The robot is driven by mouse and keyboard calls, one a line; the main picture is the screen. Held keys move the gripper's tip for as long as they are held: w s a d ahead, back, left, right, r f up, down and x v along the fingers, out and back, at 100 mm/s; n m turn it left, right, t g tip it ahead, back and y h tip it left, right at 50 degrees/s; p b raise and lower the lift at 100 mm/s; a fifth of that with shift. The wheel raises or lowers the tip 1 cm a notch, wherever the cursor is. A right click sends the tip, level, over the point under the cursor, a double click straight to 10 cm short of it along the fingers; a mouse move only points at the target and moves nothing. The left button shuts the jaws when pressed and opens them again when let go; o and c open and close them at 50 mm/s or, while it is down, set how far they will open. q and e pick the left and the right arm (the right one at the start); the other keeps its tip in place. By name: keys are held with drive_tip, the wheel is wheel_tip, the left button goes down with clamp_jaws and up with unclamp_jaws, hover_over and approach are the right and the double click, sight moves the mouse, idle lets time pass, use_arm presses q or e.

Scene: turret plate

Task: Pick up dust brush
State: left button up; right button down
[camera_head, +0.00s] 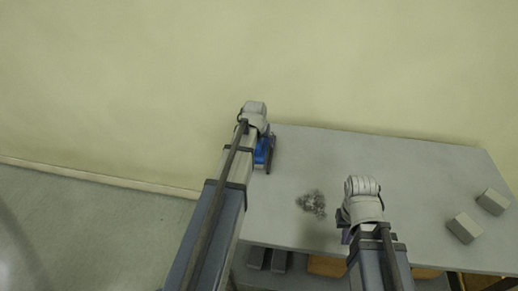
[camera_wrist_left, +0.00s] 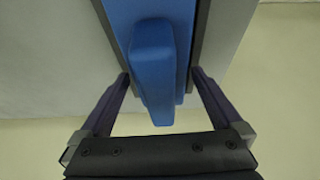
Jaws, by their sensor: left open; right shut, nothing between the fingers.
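The dust brush, a blue body with dark edges, lies at the left end of the grey table (camera_head: 420,165). In the head view only part of the brush (camera_head: 263,153) shows beside my left arm, which hides the rest. In the left wrist view the blue brush (camera_wrist_left: 152,45) fills the upper middle, with its raised blue part between the fingers. My left gripper (camera_wrist_left: 160,76) is open, one finger on each side of the brush, with no clear grip on it. My right gripper (camera_head: 346,235) is shut and empty near the table's front edge, its fingers mostly hidden.
A small pile of grey metal shavings (camera_head: 313,203) lies on the table between my arms. Two grey blocks (camera_head: 464,228) (camera_head: 493,201) sit at the right end. Dark items (camera_head: 267,260) show below the table. The table's back middle is clear, with a plain wall behind.

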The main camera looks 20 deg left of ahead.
use_arm(q)
drive_tip(key=shift+f, duration=0.15)
use_arm(e)
drive_tip(key=shift+f, duration=0.15)
use_arm(q)
drive_tip(key=c, duration=1.5)
drive_tip(key=shift+o, duration=0.2)
